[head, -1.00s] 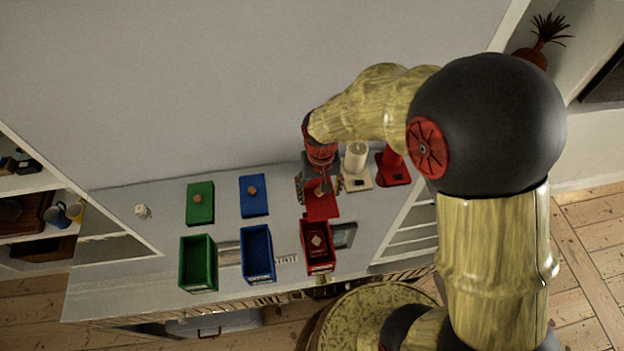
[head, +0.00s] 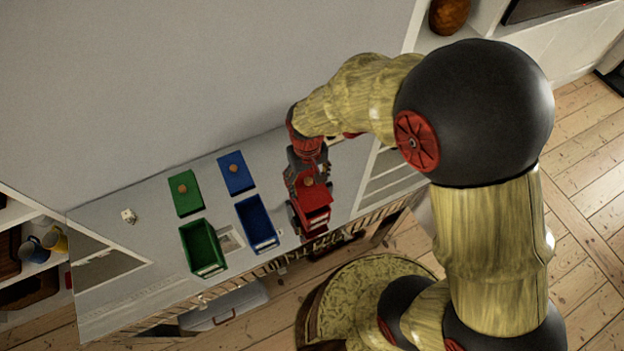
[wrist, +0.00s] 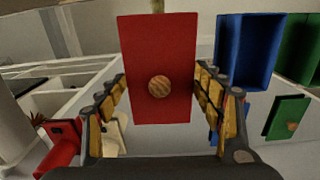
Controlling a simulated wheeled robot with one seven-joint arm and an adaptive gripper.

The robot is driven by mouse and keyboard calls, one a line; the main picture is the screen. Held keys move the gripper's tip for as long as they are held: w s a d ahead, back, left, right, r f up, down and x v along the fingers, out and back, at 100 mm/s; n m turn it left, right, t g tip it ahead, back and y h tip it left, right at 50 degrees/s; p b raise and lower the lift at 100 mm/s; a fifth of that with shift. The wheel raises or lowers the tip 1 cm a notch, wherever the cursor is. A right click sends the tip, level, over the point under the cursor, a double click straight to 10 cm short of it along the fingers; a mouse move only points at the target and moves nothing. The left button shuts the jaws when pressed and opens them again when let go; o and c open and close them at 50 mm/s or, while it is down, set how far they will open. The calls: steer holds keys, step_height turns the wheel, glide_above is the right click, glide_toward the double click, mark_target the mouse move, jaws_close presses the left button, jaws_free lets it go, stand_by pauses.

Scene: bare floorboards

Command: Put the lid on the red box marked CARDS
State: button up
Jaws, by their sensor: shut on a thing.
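The red lid (wrist: 158,40), a flat panel with a round wooden knob, is between my gripper's fingers (wrist: 160,88) in the wrist view. The fingers lie along its two side edges. In the head view the lid (head: 316,195) is held by my gripper (head: 308,190) over the red box (head: 314,221). The box's front shows below the lid; its inside is covered. A pale label on the front is too small to read. I cannot tell whether the lid touches the rim. In the wrist view the lid hides the red box.
The open blue box (head: 257,222) and open green box (head: 203,248) stand to the left. The blue lid (head: 236,178) and green lid (head: 186,199) lie behind them. A small white die (head: 128,216) is at far left. The wall rises behind the counter.

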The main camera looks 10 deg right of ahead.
mark_target(309, 190)
steer(key=shift+w+d, duration=0.1)
steer(key=shift+w, duration=0.05)
stand_by(0.4)
steer(key=shift+f+b, duration=1.55)
steer(key=shift+f, duration=1.35)
steer(key=shift+f, duration=0.35)
steer(key=o, duration=1.1)
steer(key=shift+c, duration=0.2)
steer(key=o, duration=0.4)
